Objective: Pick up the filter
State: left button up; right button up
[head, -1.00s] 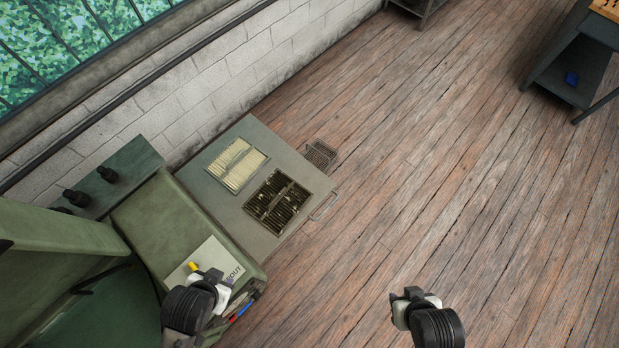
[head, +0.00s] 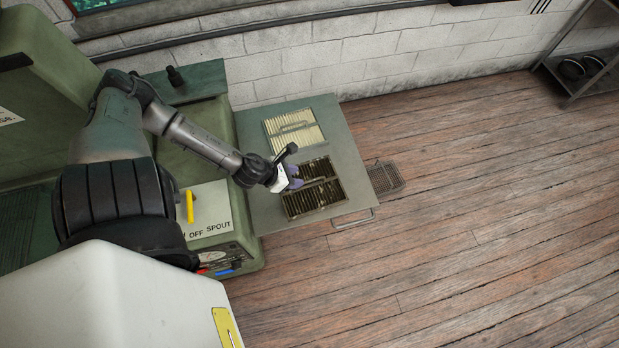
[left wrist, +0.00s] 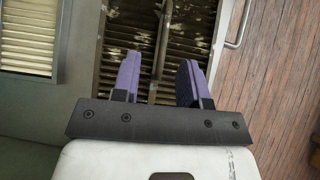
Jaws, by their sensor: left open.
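Two slatted filters lie on a grey-green panel (head: 258,205). The dark, dirty filter (head: 322,196) is nearer the handle; the pale cream filter (head: 294,128) lies behind it. In the left wrist view the dark filter (left wrist: 185,50) fills the top middle and the pale filter (left wrist: 30,30) is at the top left. My left gripper (head: 294,179) is over the dark filter's left part. In the left wrist view its purple fingers (left wrist: 158,80) are apart, one on each side of the filter's central bar, with nothing visibly held. Contact with the bar cannot be told. My right gripper is not in view.
A metal handle (head: 352,219) sticks out from the panel's edge. A green machine body (head: 217,225) with a yellow lever (head: 190,206) stands left of the panel. A floor grate (head: 385,178) lies to the right. The wooden floor (head: 470,220) there is otherwise open.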

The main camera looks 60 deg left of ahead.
aim_at(310, 181)
pick_arm(q)
jog(key=shift+w+a+f, duration=0.15)
jog(key=shift+w+f, duration=0.3)
jog(key=shift+f, duration=0.05)
jog(key=x, duration=0.2)
jog(key=d+x, duration=0.1)
jog(key=x, duration=0.2)
jog(key=shift+s+f, duration=0.1)
jog(key=shift+f, duration=0.1)
jog(key=shift+w+f, duration=0.35)
jog(key=shift+f, duration=0.05)
grip_shut()
